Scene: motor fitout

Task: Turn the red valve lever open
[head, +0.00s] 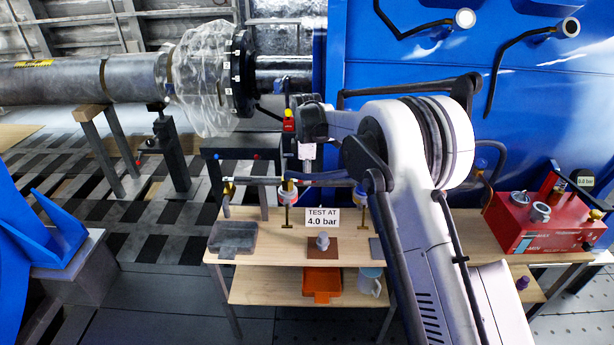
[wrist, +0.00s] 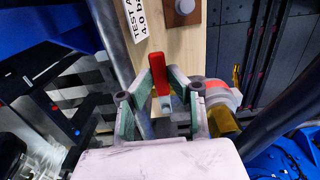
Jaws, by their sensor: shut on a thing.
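The red valve lever (wrist: 159,74) stands between the two fingers in the wrist view, its red end reaching past the fingertips. My gripper (wrist: 163,84) is shut on it, with a finger along each side. The lever's lower end is hidden among the fingers. In the head view my gripper (head: 307,152) points down over the pipework above the bench, and I cannot make out the lever in its grip. A white, red-banded fitting with brass parts (wrist: 219,94) is just right of the fingers in the wrist view.
A red pump box (head: 537,232) stands at right. A horizontal pipe (head: 330,177) runs close by the gripper.

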